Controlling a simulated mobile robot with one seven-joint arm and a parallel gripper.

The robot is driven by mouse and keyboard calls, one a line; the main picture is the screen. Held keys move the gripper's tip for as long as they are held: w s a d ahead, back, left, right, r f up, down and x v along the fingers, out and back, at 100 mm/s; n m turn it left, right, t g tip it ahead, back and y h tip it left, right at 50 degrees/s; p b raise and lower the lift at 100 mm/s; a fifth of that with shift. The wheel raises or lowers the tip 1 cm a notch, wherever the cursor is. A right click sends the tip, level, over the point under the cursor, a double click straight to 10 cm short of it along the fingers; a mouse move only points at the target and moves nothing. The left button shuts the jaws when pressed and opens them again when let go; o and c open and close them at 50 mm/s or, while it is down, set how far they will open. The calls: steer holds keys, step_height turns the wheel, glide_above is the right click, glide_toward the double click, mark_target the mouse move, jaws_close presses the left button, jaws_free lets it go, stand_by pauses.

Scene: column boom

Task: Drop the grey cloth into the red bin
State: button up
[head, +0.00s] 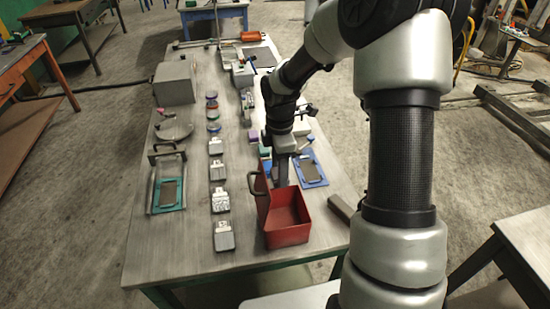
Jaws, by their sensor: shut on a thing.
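The red bin (288,237) stands near the front right of the long grey table, its open top facing up. My gripper (281,157) points down just behind the bin's back edge in the picture. It is shut on a narrow grey piece (280,174), which looks like the grey cloth, hanging down at the bin's back side. Its lower end is close to the bin's rim; I cannot tell whether it touches or is over the opening. The fingertips are small and partly hidden. The bin's inside looks empty where it shows.
A blue-framed grey panel (311,171) lies right of the gripper, and a grey bar (340,208) lies right of the bin. Several grey boxes form a row (221,200) on the left. A green-framed piece (168,192) and a large grey box (174,83) lie farther left.

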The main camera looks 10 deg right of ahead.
steer(key=s+r+p, duration=0.2)
steer(key=s+r, duration=0.1)
steer(key=s, duration=0.4)
steer(key=f+b, duration=0.1)
steer(key=f, duration=0.1)
steer(key=f+b, duration=0.2)
steer(key=d+f+b, duration=0.1)
steer(key=b, duration=0.1)
steer(key=shift+s+f, duration=0.25)
steer(key=shift+f, duration=0.15)
steer(key=o, duration=1.1)
steer(key=shift+o, duration=0.2)
step_height(320, 180, up, 17)
steer(key=p, duration=0.1)
steer(key=shift+r, duration=0.2)
